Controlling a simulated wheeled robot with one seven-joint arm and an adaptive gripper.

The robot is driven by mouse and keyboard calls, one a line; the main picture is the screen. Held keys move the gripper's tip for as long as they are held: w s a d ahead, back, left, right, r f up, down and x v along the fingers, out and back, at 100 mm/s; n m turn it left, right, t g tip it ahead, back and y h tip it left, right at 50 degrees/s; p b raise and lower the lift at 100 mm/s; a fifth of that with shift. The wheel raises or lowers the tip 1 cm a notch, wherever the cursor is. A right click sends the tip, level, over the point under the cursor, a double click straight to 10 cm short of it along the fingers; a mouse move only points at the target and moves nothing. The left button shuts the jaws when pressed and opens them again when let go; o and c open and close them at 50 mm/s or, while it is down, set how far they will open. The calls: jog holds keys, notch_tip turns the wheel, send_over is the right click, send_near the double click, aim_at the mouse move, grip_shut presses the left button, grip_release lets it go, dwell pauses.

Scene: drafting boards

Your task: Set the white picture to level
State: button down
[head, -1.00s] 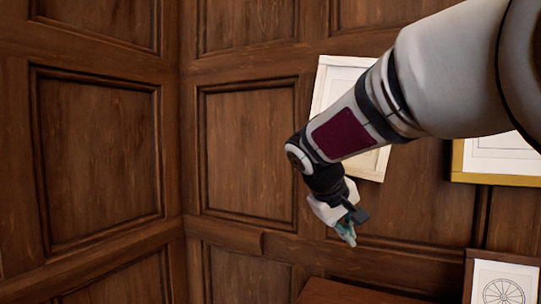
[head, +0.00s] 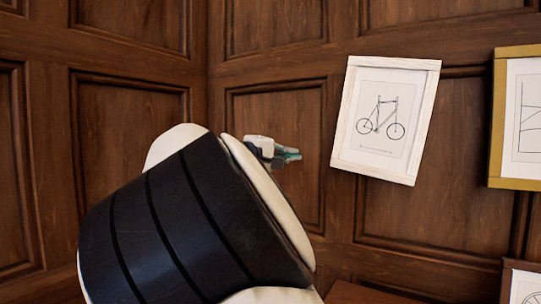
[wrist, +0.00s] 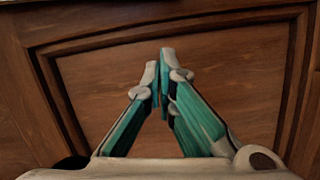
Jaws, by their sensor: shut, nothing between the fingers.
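The white picture (head: 337,160) hangs on the wood-panelled wall in the head view. It has a white frame and a bicycle drawing, and it is tilted clockwise, its top leaning to the right. My gripper (head: 292,155) is to the left of the picture, apart from it, and partly hidden behind my arm. In the wrist view my gripper (wrist: 165,60) has its teal fingers with tips together, empty, facing a bare wood panel. The picture does not show in the wrist view.
A gold-framed picture (head: 497,120) hangs to the right of the white one. A brown-framed picture (head: 507,285) shows at the lower right corner. A brown wooden surface (head: 360,293) is below the white picture. The wall left of the white picture is bare panelling.

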jog(key=x, duration=0.6)
jog(key=shift+s+d+f+p, duration=0.1)
jog(key=shift+s+d+p, duration=0.1)
jog(key=shift+p, duration=0.1)
jog(key=shift+s+d+p, duration=0.45)
jog(key=shift+s+d, duration=0.3)
jog(key=shift+s, duration=0.1)
jog(key=shift+s+d+f, duration=0.25)
jog(key=shift+d+f, duration=0.05)
jog(key=shift+d, duration=0.3)
